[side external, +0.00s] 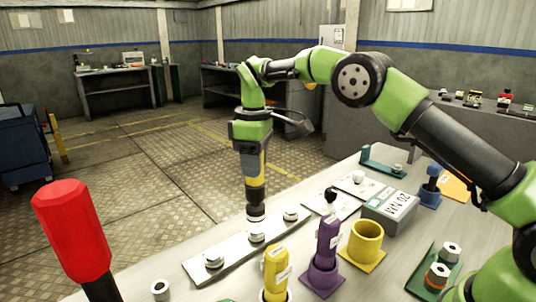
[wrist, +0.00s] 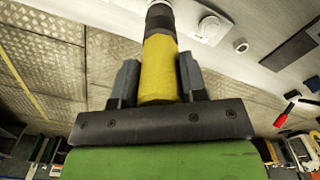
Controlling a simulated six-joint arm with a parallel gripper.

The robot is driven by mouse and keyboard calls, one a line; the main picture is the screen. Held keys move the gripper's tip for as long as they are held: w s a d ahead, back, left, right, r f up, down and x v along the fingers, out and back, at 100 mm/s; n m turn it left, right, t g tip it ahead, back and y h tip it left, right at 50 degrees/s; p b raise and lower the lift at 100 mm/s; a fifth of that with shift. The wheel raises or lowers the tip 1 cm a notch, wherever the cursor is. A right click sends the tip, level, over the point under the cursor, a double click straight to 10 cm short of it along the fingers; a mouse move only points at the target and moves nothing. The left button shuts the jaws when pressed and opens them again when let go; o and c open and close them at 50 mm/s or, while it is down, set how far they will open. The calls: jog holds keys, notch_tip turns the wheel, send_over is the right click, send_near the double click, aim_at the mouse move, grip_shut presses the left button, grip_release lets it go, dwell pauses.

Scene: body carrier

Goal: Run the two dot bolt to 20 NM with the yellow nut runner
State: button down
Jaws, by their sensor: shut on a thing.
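My gripper (side external: 252,145) is shut on the yellow nut runner (side external: 254,172), which hangs upright with its dark, pale-ringed end down. In the wrist view my gripper (wrist: 158,82) has one finger on each side of the nut runner's yellow body (wrist: 160,60). Its lower end is at the middle bolt (side external: 257,237) of a pale plate; I cannot tell if it touches. The plate (side external: 235,250) also carries a left bolt (side external: 214,261) and a right bolt (side external: 291,214). Dot marks are too small to read. A grey box (side external: 392,208) reads 20 NM.
A purple tool (side external: 327,240) stands in a purple holder, right of a second yellow tool (side external: 275,268). An empty yellow holder (side external: 364,243) is beside them. A blue tool (side external: 431,182) and a green tray (side external: 432,280) are at right. A red-topped object (side external: 72,225) stands front left.

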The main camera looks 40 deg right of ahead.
aim_at(256, 180)
dwell(0.3)
jog(key=shift+f, duration=2.4)
dwell(1.0)
jog(key=c, duration=1.4)
grip_release()
grip_shut()
jog(key=shift+f, duration=0.1)
jog(key=shift+r, duration=0.2)
jog(key=shift+o, duration=0.9)
grip_release()
grip_shut()
